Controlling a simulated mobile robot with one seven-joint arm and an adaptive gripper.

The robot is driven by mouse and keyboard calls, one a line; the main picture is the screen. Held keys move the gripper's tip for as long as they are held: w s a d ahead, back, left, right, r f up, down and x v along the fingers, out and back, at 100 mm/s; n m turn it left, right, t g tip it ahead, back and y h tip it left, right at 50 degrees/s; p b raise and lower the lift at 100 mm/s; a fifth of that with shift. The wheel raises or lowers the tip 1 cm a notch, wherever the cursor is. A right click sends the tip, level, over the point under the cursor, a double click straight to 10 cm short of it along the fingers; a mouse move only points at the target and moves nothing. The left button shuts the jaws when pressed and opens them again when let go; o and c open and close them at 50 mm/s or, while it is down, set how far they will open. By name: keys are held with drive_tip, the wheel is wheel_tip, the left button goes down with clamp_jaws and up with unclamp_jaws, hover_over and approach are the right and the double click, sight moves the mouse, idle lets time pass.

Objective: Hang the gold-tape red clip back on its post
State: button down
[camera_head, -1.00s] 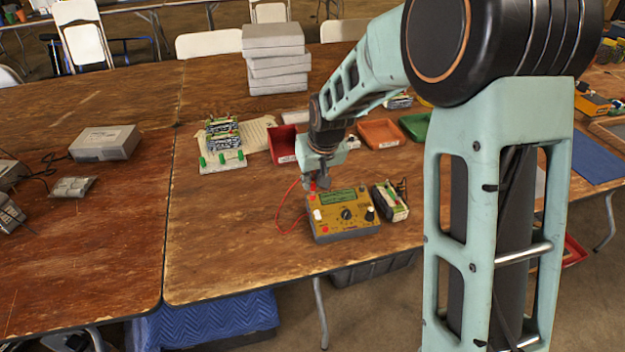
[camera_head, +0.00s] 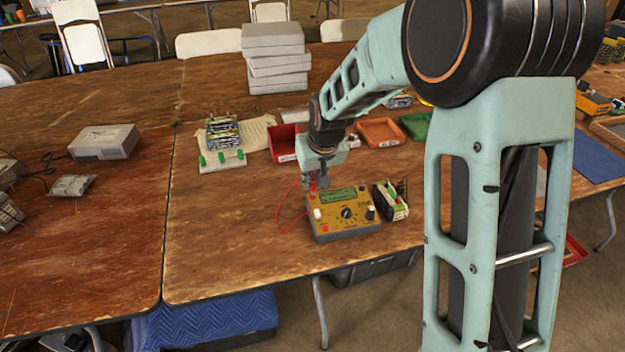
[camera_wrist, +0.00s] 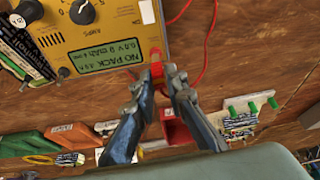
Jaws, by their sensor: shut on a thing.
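The yellow charger (camera_head: 345,226) stands near the front edge of the wooden table; its display in the wrist view (camera_wrist: 105,56) reads NO PACK. My gripper (camera_head: 316,187) is at the charger's back left corner. In the wrist view, my gripper (camera_wrist: 162,77) is shut on the red clip (camera_wrist: 157,69), close beside the charger's edge. A gold-coloured patch shows at the clip's far end. A red lead (camera_head: 278,212) loops out left of the charger. The post at that corner is hidden by the clip and fingers, so I cannot tell whether they touch.
A battery pack (camera_head: 392,201) stands close to the charger's right. Behind are a red bin (camera_head: 283,143), an orange tray (camera_head: 381,132), a green tray (camera_head: 416,126) and a board with green knobs (camera_head: 222,160).

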drive_tip(key=c, duration=1.8)
unclamp_jaws()
drive_tip(key=shift+c, duration=0.2)
drive_tip(key=shift+o, duration=0.9)
drive_tip(key=shift+r, duration=0.15)
drive_tip(key=shift+r+p, duration=2.45)
drive_tip(key=shift+r, duration=1.2)
